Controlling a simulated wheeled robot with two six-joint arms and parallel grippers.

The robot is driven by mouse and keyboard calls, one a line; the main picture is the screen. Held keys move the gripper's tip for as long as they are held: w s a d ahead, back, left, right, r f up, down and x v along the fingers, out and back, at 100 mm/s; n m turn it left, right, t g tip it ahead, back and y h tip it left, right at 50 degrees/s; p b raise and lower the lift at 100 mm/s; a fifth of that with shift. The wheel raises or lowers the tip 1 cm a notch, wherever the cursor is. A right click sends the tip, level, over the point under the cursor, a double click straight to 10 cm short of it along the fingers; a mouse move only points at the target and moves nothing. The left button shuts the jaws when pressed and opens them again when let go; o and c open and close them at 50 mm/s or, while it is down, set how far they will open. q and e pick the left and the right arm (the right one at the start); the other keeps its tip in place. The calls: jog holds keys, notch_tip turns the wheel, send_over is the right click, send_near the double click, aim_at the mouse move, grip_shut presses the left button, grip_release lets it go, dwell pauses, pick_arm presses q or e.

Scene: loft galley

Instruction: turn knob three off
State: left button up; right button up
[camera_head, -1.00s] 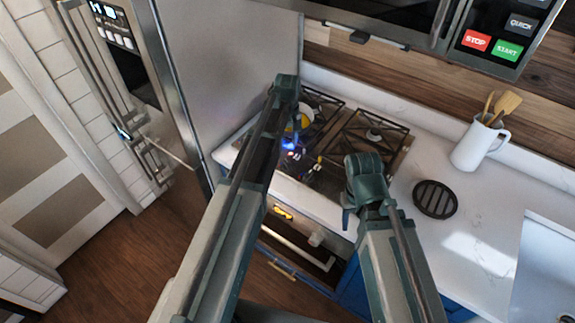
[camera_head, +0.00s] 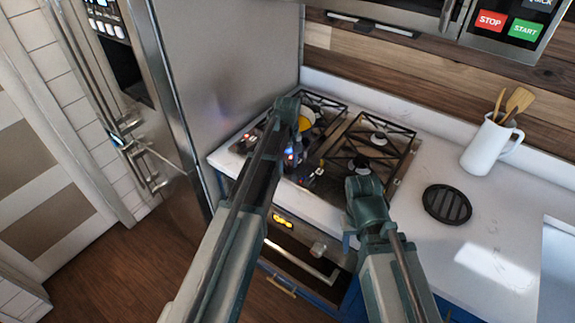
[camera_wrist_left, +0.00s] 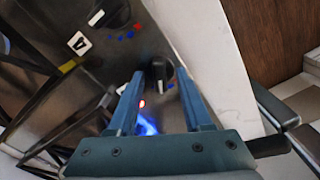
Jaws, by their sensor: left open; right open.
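The cooktop (camera_head: 340,175) has black knobs on its left part. In the left wrist view, a black knob (camera_wrist_left: 157,75) with a pale pointer mark sits between the tips of my left gripper (camera_wrist_left: 159,82), whose two blue fingers are open. I cannot tell whether they touch it. A second black knob (camera_wrist_left: 108,12) is at the top, beside a white number tag (camera_wrist_left: 79,43). The knob's own number is not readable. Blue light glows near the fingers. In the head view, my left arm hides most knobs. My right gripper (camera_head: 348,243) is partly hidden, open, at the counter's front.
A yellow item (camera_head: 305,118) is on the back left of the cooktop. A black round trivet (camera_head: 447,204) and a white utensil jug (camera_head: 490,145) stand on the counter to the right. The steel fridge (camera_head: 225,70) closes off the left; a microwave hangs above.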

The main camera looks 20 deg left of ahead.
pick_arm(q)
grip_shut()
jog(key=shift+m, duration=0.4)
jog(key=m, duration=0.5)
jog(key=shift+m, duration=0.3)
jog(key=m, duration=0.5)
jog(key=shift+m, duration=0.4)
grip_release()
jog(key=shift+r, duration=0.15)
